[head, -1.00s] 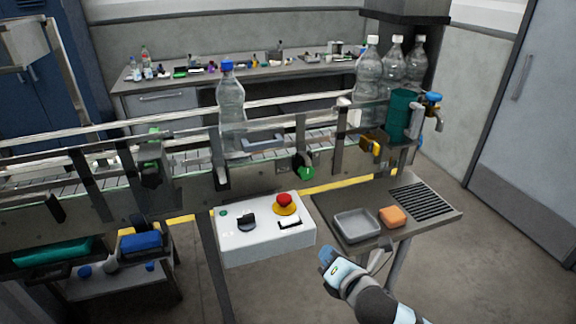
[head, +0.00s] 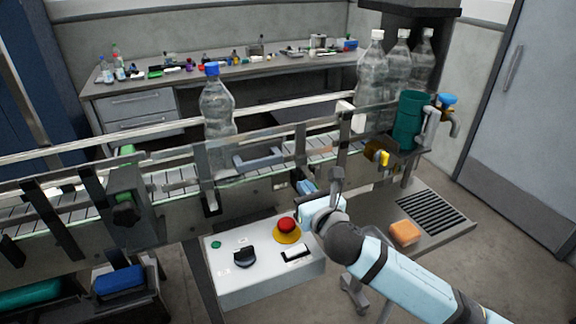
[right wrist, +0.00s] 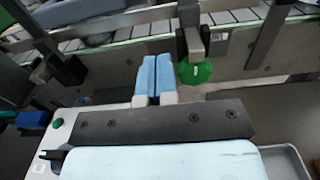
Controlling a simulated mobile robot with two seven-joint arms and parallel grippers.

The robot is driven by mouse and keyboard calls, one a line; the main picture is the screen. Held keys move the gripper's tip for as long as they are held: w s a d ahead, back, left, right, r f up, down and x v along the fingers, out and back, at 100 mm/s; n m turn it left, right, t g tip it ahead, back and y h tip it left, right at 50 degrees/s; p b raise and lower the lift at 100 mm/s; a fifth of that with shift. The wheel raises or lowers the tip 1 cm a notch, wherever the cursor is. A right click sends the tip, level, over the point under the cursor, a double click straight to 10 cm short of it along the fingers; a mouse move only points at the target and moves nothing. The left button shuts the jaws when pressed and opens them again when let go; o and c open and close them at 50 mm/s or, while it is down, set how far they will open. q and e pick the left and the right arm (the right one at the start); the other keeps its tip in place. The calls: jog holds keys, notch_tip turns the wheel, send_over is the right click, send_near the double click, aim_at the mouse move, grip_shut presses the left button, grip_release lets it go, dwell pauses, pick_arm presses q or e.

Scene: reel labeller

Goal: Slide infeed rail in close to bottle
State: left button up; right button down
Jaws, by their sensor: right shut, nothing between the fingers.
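The clear bottle with a blue cap (head: 218,115) stands upright on the conveyor. A near-side rail (head: 170,182) runs along the belt in front of it; a grey-blue bar (head: 258,159) lies just right of the bottle's base. I cannot tell which part is the infeed rail. My right gripper (head: 306,187) is shut and empty in front of the conveyor's near side. In the right wrist view its blue fingertips (right wrist: 156,76) are together, left of and apart from a green knob (right wrist: 195,72) below a metal post. The arm hides this knob in the head view. My left gripper is out of view.
A white control box (head: 262,262) with a red stop button (head: 287,226) sits below the gripper. A side table with an orange sponge (head: 404,233) is right. Several clear bottles (head: 372,75) stand at the conveyor's right end, near a teal cup (head: 408,118).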

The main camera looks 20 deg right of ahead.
jog(key=w+p, duration=0.1)
jog(key=w, duration=0.8)
jog(key=shift+a, duration=0.2)
jog(key=shift+w+f, duration=0.1)
jog(key=shift+w, duration=0.15)
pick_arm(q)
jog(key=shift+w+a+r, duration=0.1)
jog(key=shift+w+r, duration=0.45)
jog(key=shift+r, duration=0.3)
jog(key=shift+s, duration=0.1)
pick_arm(e)
jog(key=w, duration=0.2)
jog(key=shift+w+r+p, duration=0.25)
jog(key=shift+w+p, duration=0.1)
jog(key=shift+p, duration=0.05)
jog(key=shift+w+f, duration=0.2)
jog(key=shift+w, duration=0.25)
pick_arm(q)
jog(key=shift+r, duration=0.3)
pick_arm(e)
jog(key=shift+s, duration=0.15)
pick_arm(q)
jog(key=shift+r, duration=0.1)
